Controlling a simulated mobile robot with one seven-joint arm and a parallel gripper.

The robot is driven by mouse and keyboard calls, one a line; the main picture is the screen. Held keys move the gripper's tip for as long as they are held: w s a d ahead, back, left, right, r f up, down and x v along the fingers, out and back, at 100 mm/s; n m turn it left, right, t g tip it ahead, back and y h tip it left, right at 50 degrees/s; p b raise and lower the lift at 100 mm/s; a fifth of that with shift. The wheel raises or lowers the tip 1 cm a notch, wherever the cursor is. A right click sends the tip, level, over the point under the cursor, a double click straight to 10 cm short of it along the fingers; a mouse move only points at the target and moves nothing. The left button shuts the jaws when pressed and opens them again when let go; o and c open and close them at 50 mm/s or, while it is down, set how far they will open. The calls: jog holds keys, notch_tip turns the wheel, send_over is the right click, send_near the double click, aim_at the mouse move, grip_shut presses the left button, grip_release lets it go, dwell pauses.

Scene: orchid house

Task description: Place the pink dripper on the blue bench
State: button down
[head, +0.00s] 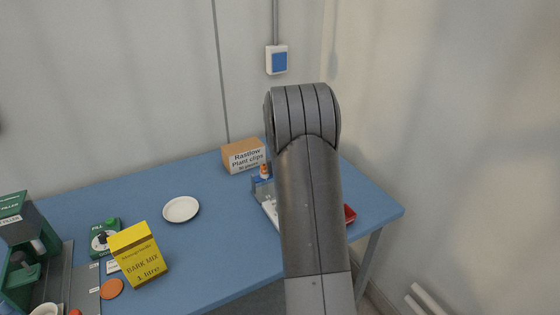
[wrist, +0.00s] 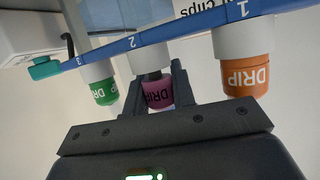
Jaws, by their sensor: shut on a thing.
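The pink dripper (wrist: 158,96) is in the wrist view, with dark "DRIP" lettering on its cap. My gripper (wrist: 155,88) is shut on it, one finger at each side. The dripper lines up with the mark 2 on a blue rack rail (wrist: 185,30); I cannot tell whether it is still seated there. A green dripper (wrist: 103,92) is by mark 3 and an orange dripper (wrist: 248,80) by mark 1. In the head view the blue bench (head: 220,240) spans the lower half; my arm hides the gripper and the pink dripper.
A clip carton (head: 243,156) stands at the bench's back. A white saucer (head: 181,209), a yellow bark mix box (head: 138,254) and a green filler machine (head: 18,235) are on the left. A red thing (head: 350,214) shows right of my arm. Bare bench lies around the saucer.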

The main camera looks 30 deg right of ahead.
jog(key=c, duration=1.2)
grip_release()
jog(key=shift+f, duration=0.25)
jog(key=s+a+r+n+g+y, duration=0.1)
jog(key=s+a+r+g, duration=0.1)
jog(key=s+a+r, duration=0.7)
jog(key=s+a+r+g+y, duration=0.1)
jog(key=s+a+r, duration=0.5)
jog(key=s, duration=0.5)
jog(key=s+a+r+n+g+y, duration=0.1)
jog(key=s+a, duration=0.4)
jog(key=s, duration=0.5)
jog(key=s+a+r+n+g+y, duration=0.1)
jog(key=s+a+r+g, duration=0.1)
jog(key=s+a, duration=0.4)
jog(key=s+g, duration=0.1)
jog(key=s, duration=0.4)
jog(key=shift+s+a+n, duration=0.15)
jog(key=shift+a+n, duration=0.15)
jog(key=shift+n, duration=0.1)
